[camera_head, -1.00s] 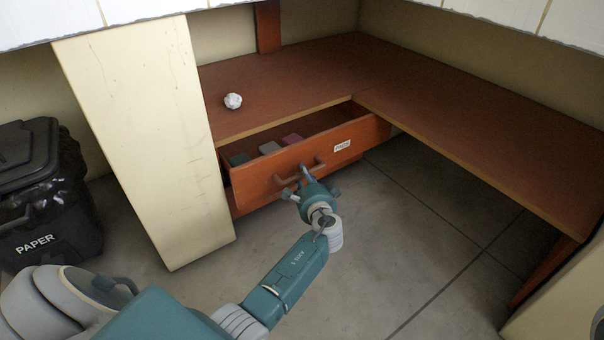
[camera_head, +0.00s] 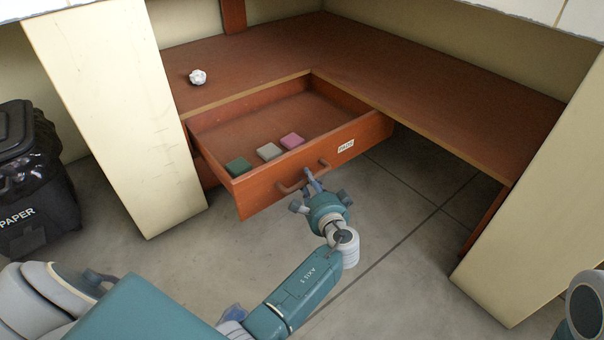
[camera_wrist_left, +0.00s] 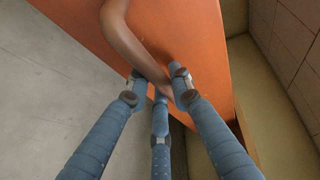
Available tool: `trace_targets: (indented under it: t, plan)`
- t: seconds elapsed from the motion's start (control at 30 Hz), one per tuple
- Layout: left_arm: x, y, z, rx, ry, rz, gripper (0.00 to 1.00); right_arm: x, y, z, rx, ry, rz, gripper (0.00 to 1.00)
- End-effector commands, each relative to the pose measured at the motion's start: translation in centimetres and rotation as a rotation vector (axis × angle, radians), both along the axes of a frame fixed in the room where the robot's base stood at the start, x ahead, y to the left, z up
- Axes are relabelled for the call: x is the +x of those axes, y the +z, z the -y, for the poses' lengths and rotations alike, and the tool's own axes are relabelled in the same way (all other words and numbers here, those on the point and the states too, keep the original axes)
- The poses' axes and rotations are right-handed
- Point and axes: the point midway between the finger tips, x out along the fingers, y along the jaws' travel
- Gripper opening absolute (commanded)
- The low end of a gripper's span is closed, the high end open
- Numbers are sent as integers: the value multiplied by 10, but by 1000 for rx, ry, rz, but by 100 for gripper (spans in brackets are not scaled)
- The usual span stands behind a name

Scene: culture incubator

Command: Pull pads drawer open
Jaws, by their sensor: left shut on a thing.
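The pads drawer (camera_head: 313,166) is a wooden drawer with a white label, standing well out from under the desk. Inside it lie a green pad (camera_head: 238,166), a grey pad (camera_head: 269,151) and a pink pad (camera_head: 291,141) near the front. Its curved handle (camera_head: 290,188) is on the front face. My left gripper (camera_head: 313,178) is shut on the handle, and the fingers close around the handle (camera_wrist_left: 118,28) in the left wrist view. Part of the handle is hidden by the fingers. A piece of my right arm shows at the lower right edge, but its gripper is out of view.
A crumpled white paper ball (camera_head: 198,77) lies on the brown desk (camera_head: 400,90). A cream panel (camera_head: 118,120) stands left of the drawer, and a black paper bin (camera_head: 30,180) is at far left. Another cream panel (camera_head: 530,200) stands at right. The floor before the drawer is clear.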

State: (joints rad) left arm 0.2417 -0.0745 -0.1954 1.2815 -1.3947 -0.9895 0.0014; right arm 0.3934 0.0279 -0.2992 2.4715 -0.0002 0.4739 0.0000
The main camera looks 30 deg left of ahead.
Motion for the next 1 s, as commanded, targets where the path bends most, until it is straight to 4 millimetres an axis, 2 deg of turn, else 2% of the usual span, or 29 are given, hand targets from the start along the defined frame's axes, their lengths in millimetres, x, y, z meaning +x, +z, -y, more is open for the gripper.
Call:
trace_targets:
  t: [0.2,0.57,0.6,0.67,1.0]
  plan:
    - [-5,-1,9,-2,3,0,0,1,-1,0,0,2,-2,40]
    - [-5,-1,9,-2,3,0,0,1,0,0,0,2,-2,40]
    - [-5,-1,9,-2,3,0,29,1,0,-1,-1,2,-2,40]
    - [-5,-1,9,-1,3,-1,41,1,0,-1,-1,2,-2,40]
    - [-6,0,12,-1,1,-1,41,0,1,0,-1,0,1,40]
